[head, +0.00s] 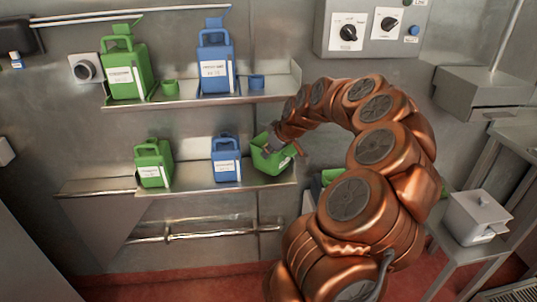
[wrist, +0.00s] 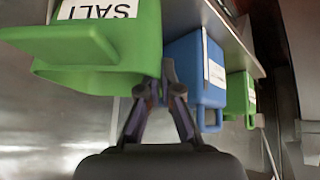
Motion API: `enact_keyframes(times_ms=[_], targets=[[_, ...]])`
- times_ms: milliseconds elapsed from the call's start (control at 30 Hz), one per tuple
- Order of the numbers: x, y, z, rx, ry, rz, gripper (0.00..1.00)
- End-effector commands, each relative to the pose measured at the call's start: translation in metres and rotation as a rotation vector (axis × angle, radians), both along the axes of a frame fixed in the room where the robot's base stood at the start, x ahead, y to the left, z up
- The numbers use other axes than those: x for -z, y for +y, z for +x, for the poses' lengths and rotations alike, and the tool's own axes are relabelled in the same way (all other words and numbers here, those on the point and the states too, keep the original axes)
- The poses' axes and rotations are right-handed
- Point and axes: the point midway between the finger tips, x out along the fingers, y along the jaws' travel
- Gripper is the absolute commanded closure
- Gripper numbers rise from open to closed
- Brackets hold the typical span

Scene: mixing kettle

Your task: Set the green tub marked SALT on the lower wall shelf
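The green tub (head: 268,160) is at the right end of the lower wall shelf (head: 200,189), next to the blue jug. It looks slightly tilted in the head view; I cannot tell whether its base touches the shelf. In the wrist view the tub (wrist: 110,75) appears upside down, with its white SALT label at the top edge. My gripper (head: 285,146) reaches it from the upper right. In the wrist view my gripper's fingers (wrist: 158,85) close together at the tub's rim and appear shut on it.
On the lower shelf stand a green jug (head: 153,164) and a blue jug (head: 226,160). The upper shelf (head: 200,100) above holds another green jug (head: 125,70), a blue jug (head: 215,62) and small cups. A white lidded box (head: 478,216) stands on a side table at right.

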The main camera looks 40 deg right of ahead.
Motion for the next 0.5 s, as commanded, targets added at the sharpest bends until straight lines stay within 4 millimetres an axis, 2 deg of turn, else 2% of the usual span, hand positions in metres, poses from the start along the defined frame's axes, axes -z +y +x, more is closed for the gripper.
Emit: enact_keyframes(times_ms=[133, 500], targets=[[0.013, -0.001, 0.000, 0.002, -0.003, -0.003, 1.00], [0.017, -0.001, 0.000, 0.002, -0.005, -0.004, 1.00]])
